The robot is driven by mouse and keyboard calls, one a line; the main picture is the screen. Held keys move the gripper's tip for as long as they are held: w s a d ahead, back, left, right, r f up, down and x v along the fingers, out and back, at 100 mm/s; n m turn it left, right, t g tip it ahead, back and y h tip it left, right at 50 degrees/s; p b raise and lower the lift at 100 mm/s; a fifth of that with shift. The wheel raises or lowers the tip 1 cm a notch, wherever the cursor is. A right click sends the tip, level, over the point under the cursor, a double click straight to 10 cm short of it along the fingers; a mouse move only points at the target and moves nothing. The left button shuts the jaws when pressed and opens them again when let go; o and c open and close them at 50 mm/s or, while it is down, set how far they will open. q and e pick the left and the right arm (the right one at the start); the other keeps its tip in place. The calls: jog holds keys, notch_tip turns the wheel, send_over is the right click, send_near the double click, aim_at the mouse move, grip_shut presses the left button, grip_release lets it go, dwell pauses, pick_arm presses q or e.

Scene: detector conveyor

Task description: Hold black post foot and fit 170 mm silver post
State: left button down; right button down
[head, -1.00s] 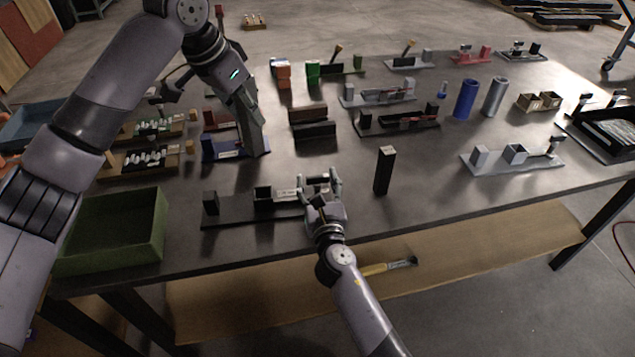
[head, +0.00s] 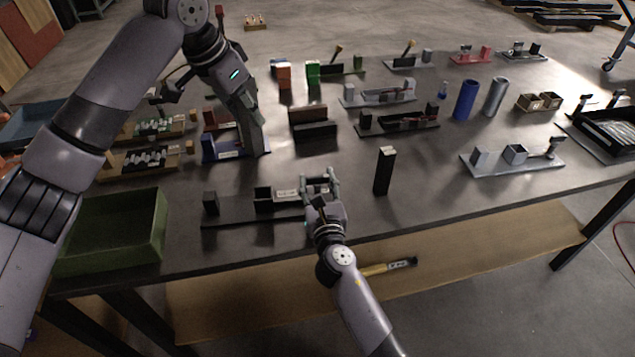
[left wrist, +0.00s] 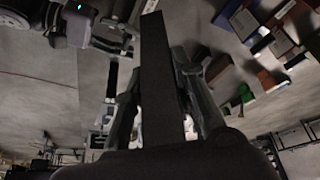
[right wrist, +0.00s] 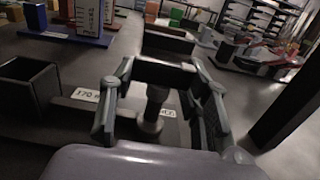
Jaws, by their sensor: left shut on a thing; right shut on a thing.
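The black post foot (head: 235,213) lies near the table's front edge, a long flat base with a block, an open square socket and a white label; the label reads about 170 in the right wrist view (right wrist: 85,94). My right gripper (head: 320,178) is low over its right end, shut around a short grey upright stem (right wrist: 154,104). My left gripper (head: 250,112) is farther back, shut on a straight grey post (head: 253,140), which looks dark in the left wrist view (left wrist: 156,80). The post is upright beside a blue stand; whether they touch is unclear.
The blue stand (head: 211,151) has a white scale in the right wrist view (right wrist: 88,14). A black upright block (head: 383,174) stands right of my right gripper. A green bin (head: 150,230) is at front left.

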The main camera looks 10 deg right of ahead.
aim_at(253, 138)
pick_arm(q)
notch_tip(253, 138, down, 4)
jog(key=n+y, duration=0.1)
jog(key=n, duration=0.1)
jog(key=n+t+y, duration=0.1)
jog(key=n, duration=0.2)
jog(key=shift+f+n, duration=0.1)
jog(key=shift+n, duration=0.2)
notch_tip(253, 138, down, 2)
jog(key=n, duration=0.2)
jog(key=n+y, duration=0.1)
jog(key=n, duration=0.1)
jog(key=shift+f+t+y, duration=0.1)
jog(key=shift+t+y, duration=0.2)
notch_tip(253, 138, down, 10)
jog(key=shift+f, duration=0.1)
jog(key=c, duration=1.3)
grip_release()
